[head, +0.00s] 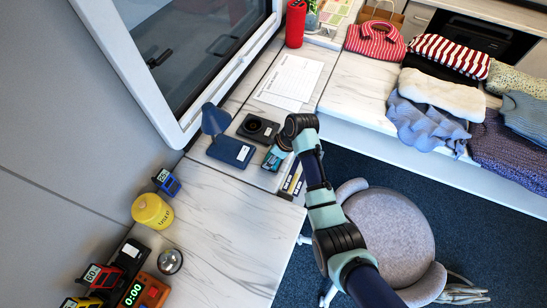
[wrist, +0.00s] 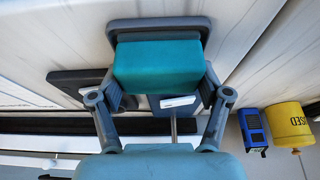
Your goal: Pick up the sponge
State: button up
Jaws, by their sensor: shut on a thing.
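The sponge is a teal block (wrist: 157,70) that sits between the grey fingers of my gripper (wrist: 158,62) in the wrist view. The fingers press on its left and right sides, so my gripper is shut on it. In the head view my gripper (head: 274,157) is over the white marbled counter, just right of the blue lamp's base. The sponge is small there and partly hidden by my gripper and wrist. I cannot tell whether its underside touches the counter.
A blue lamp (head: 216,122) and a black device with a round dial (head: 257,128) stand close by. A paper sheet (head: 291,80) lies behind. A yellow canister (head: 152,210) and a blue counter (head: 167,181) stand left. A grey chair (head: 385,230) is at the front. The lower counter (head: 225,245) has free room.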

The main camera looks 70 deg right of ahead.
notch_tip(320, 180, up, 20)
jog(key=p, duration=0.3)
